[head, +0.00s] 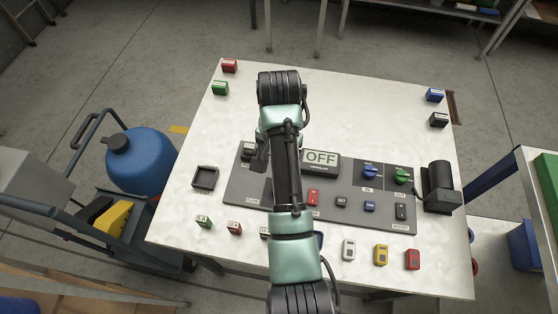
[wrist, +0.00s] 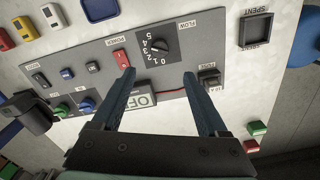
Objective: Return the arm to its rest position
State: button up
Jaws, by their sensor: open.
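My arm (head: 287,180) reaches from the bottom of the head view over the white table, bent at the top. My gripper (wrist: 159,77) is open, with nothing between its fingers in the wrist view. In the head view the gripper is mostly hidden by the arm. Below it lies the grey control panel (wrist: 215,45). The black flow dial (wrist: 160,46) and red power switch (wrist: 121,59) show just beyond the fingertips. The display (head: 321,158) reads OFF and is partly hidden by a finger in the wrist view. A fuse part (wrist: 209,78) sits near the other fingertip.
The white table (head: 330,95) carries small coloured blocks along its edges, a square spent tray (head: 205,178) and a black upright device (head: 439,186) at right. A cart with a blue tank (head: 140,160) stands at left. The table's far middle is clear.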

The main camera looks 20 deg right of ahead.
jog(key=shift+r, duration=0.35)
dwell(0.3)
